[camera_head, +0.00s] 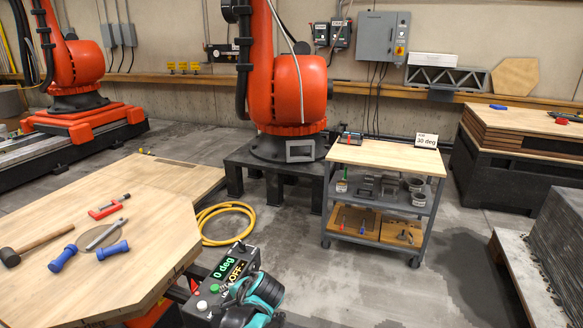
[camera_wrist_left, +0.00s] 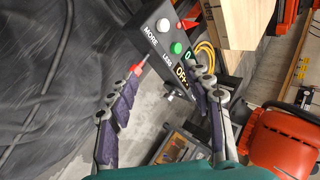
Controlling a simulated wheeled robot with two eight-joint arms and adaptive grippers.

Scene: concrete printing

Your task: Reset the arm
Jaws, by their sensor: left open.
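A dark control box (camera_head: 236,258) stands at the front centre beside the wooden table, with displays reading "0 deg" in green and "OFF" in yellow. In the left wrist view the box (camera_wrist_left: 140,42) has a white button (camera_wrist_left: 163,25) marked MORE and a green button (camera_wrist_left: 176,48) marked LESS. A red part (camera_wrist_left: 138,70) also shows beside a fingertip. My left gripper (camera_head: 243,290) is open in front of the box, and its spread fingers (camera_wrist_left: 165,80) show in the wrist view with nothing between them. Contact with the box cannot be told. A large orange arm (camera_head: 290,95) stands upright behind. My right gripper is not in view.
The wooden table (camera_head: 150,255) at left holds a mallet (camera_head: 38,244), blue dumbbell-shaped pieces and a red tool. A grey cart (camera_head: 328,200) with a "30 deg" sign (camera_head: 426,140) stands at centre right. A yellow hose (camera_head: 205,215) lies on the floor. Floor between box and cart is clear.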

